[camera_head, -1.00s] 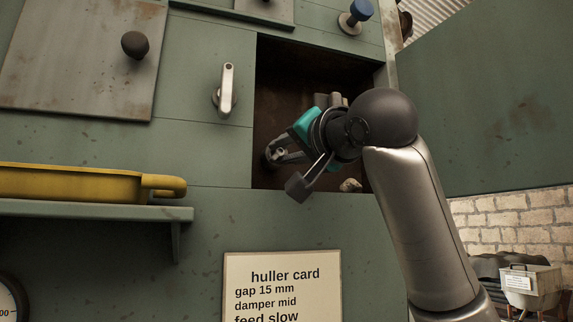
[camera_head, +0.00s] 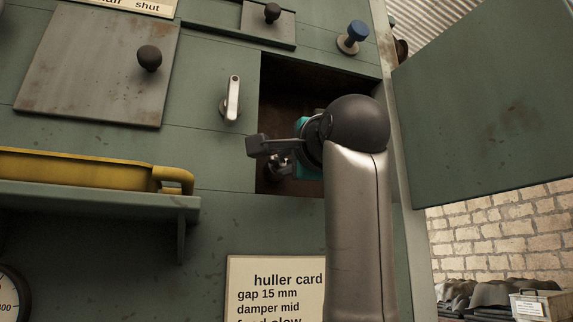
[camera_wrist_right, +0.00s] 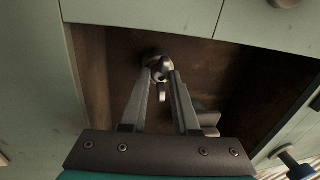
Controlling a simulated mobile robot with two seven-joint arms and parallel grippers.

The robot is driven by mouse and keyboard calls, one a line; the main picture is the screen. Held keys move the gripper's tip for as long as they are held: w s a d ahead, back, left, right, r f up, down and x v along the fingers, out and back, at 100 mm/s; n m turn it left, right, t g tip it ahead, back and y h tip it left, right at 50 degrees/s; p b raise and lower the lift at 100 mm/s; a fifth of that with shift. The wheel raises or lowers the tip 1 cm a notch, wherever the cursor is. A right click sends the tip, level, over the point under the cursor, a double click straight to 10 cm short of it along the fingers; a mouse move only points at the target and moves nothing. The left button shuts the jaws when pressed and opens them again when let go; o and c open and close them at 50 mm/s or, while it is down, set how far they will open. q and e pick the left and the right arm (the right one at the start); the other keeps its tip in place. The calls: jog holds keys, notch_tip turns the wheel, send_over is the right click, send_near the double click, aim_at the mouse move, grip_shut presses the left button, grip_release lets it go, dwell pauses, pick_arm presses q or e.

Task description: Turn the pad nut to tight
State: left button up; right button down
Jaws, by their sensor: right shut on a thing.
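My right gripper (camera_head: 277,171) reaches into the dark open recess of the green machine in the head view. In the right wrist view, my right gripper (camera_wrist_right: 163,77) has its two fingers closed on a small metal nut (camera_wrist_right: 159,60), which I take for the pad nut. The nut sits at the back of the recess, and a small pale lever or tab hangs just below it between the fingers. In the head view the wrist hides most of the nut. My left gripper is not in view.
The recess walls (camera_wrist_right: 93,90) stand close around my right gripper. A grey block (camera_wrist_right: 207,118) lies right of the fingers. In the head view, a metal lever handle (camera_head: 233,98) is left of the opening, a yellow tray (camera_head: 80,170) sits on a shelf, and an open green door (camera_head: 490,110) stands right.

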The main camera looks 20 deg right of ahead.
jog(key=shift+m, duration=0.5)
jog(key=c, duration=0.7)
grip_release()
jog(key=shift+s, duration=0.1)
jog(key=shift+s+d+f+b, duration=0.1)
jog(key=shift+s+f+b, duration=0.65)
jog(key=shift+s, duration=1.75)
jog(key=shift+s+d+f+b, duration=0.1)
jog(key=shift+s+b, duration=1.3)
jog(key=shift+s, duration=1.05)
jog(key=shift+s+d+f+b, duration=0.1)
jog(key=shift+s+f+b, duration=0.65)
jog(key=shift+s, duration=1.75)
jog(key=shift+r+b, duration=0.3)
